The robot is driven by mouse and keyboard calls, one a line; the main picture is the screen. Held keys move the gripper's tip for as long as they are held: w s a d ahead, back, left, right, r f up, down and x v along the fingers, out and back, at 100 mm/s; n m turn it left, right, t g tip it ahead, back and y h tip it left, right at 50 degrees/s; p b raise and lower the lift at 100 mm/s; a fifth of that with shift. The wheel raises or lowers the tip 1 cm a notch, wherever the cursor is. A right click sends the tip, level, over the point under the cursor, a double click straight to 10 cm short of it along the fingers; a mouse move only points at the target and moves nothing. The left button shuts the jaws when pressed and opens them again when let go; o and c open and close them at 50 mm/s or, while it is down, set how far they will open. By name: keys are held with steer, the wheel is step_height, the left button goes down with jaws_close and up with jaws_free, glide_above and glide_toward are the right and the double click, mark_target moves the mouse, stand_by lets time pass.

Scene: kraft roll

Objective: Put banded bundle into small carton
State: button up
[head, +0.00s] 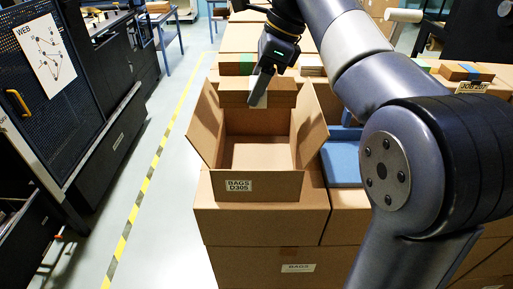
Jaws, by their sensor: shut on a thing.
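The banded bundle (281,98) is a flat brown stack with a pale band around its middle. My gripper (262,88) is shut on it from above, and the dark wrist hides part of its top. The bundle is held level over the far part of the small carton (207,135), an open brown box labelled BAGS D305 with its side flaps spread outward. The near and middle parts of the carton's floor show bare. The bundle hides part of the carton's far side, so I cannot tell their exact gap.
The carton stands on larger closed cartons (260,222). A blue tray (341,165) sits close on its right, partly behind my arm. More banded stacks (467,72) lie behind. Dark machines (75,100) line the left, beyond clear floor with a yellow-black stripe (150,170).

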steer(key=shift+w+f, duration=0.15)
steer(key=shift+f, duration=0.1)
step_height(320, 180, down, 17)
steer(key=shift+f+b, duration=0.15)
steer(key=shift+b, duration=0.25)
steer(key=o, duration=1.1)
steer(key=shift+f, duration=0.15)
steer(key=shift+c, duration=0.2)
steer(key=v, duration=1.2)
